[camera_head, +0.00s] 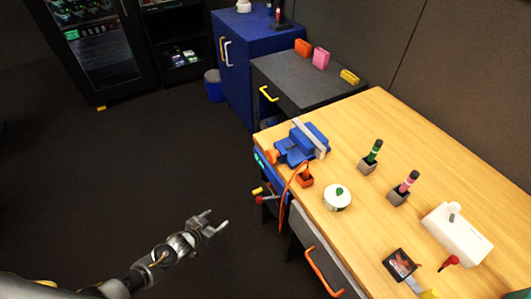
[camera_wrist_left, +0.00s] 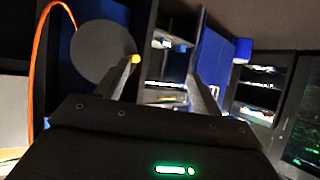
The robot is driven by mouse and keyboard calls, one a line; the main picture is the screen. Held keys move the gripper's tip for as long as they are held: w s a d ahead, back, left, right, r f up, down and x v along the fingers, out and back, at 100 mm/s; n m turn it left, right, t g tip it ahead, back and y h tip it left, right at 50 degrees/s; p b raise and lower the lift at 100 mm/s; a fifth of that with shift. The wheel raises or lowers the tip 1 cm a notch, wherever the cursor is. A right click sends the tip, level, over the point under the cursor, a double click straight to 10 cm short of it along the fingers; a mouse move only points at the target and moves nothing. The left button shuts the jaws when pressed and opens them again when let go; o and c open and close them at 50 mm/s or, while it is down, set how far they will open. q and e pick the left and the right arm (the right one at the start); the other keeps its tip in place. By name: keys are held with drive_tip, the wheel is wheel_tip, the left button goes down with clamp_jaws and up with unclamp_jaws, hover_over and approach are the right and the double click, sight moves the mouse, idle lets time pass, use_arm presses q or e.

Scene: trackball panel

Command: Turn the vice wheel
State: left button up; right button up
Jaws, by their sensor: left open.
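A blue vice (camera_head: 300,145) with a pale grey jaw bar sits on the far left corner of the wooden workbench. A small orange part (camera_head: 271,156) shows at its left end; I cannot tell whether this is its wheel. My left gripper (camera_head: 218,218) is open and empty over the dark floor, left of the bench and apart from the vice. In the left wrist view its two fingers (camera_wrist_left: 163,72) stand apart. A grey round disc (camera_wrist_left: 98,50) shows behind the left finger there, with a yellow knob (camera_wrist_left: 135,59) near it; I cannot tell what it belongs to.
The workbench (camera_head: 310,225) carries an orange cable, a white round tin (camera_head: 337,197), two pen holders and a white box (camera_head: 457,233). Red and yellow handles (camera_head: 262,198) stick out from its left side. An orange drawer handle (camera_head: 322,273) is nearer. The floor left is clear.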

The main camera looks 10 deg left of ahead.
use_arm(q)
drive_tip(key=w+d+r+m+t+h+p, duration=0.1)
drive_tip(key=w+d+r+h, duration=0.2)
drive_tip(key=r, duration=0.5)
drive_tip(key=w+d+r+m+h, duration=0.2)
drive_tip(key=w+d+r, duration=0.1)
drive_tip(key=r, duration=0.5)
drive_tip(key=m+g+h+p, duration=0.1)
drive_tip(key=m+h, duration=0.2)
drive_tip(key=h, duration=0.2)
approach(269, 156)
drive_tip(key=p+x, duration=0.1)
drive_tip(key=x, duration=0.7)
drive_tip(key=shift+w+p, duration=0.2)
drive_tip(key=shift+p, duration=0.2)
drive_tip(key=shift+w+d+f, duration=0.1)
drive_tip(key=shift+w+d, duration=0.15)
drive_tip(key=shift+d, duration=0.15)
drive_tip(key=c, duration=1)
drive_tip(key=shift+o, duration=0.2)
